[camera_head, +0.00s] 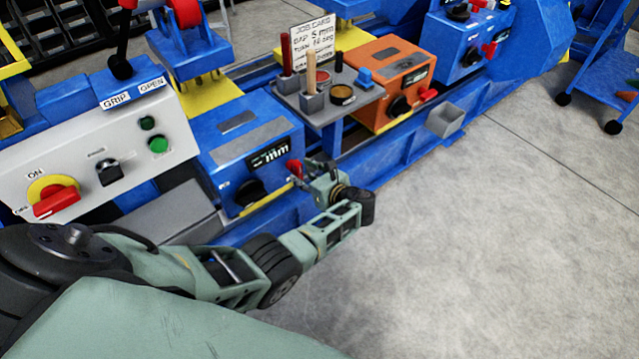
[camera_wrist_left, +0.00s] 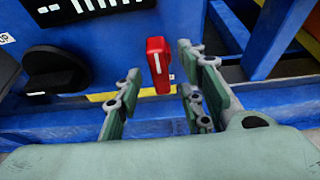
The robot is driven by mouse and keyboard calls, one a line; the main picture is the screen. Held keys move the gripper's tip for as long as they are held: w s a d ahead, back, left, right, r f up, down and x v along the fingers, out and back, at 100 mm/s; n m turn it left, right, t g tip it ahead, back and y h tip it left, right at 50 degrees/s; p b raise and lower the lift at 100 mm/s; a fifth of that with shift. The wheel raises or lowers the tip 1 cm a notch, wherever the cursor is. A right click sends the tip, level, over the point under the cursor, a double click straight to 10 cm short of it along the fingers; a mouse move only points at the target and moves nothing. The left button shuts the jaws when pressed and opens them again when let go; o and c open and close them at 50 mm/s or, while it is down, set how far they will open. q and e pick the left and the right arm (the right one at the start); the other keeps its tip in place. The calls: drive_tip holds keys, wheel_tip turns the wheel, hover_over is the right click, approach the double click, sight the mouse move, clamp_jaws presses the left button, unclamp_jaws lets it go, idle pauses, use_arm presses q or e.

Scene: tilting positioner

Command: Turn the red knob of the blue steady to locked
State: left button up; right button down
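The near blue steady (camera_head: 222,150) is a blue box with a dark display, a black knob (camera_head: 250,192) and a red knob (camera_head: 295,168) on its front. In the left wrist view the red knob (camera_wrist_left: 158,65) is a red lever hanging nearly upright, with a small white mark; the black knob (camera_wrist_left: 55,72) is to its left. My left gripper (camera_head: 312,176) is close in front of the red knob. In the left wrist view its fingers (camera_wrist_left: 158,82) are apart, one on each side of the knob, with gaps visible. Whether they reach around it is unclear. My right gripper is out of view.
A white control panel (camera_head: 110,130) with a red-and-yellow switch is left of the steady. A grey tool tray (camera_head: 325,112) and an orange box (camera_head: 385,60) are to the right. Another blue box (camera_head: 462,50) with a red knob stands farther back.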

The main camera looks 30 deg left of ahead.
use_arm(q)
drive_tip(key=v, duration=0.9)
drive_tip(key=shift+s+d, duration=0.2)
drive_tip(key=shift+d, duration=0.15)
drive_tip(key=shift+r, duration=0.1)
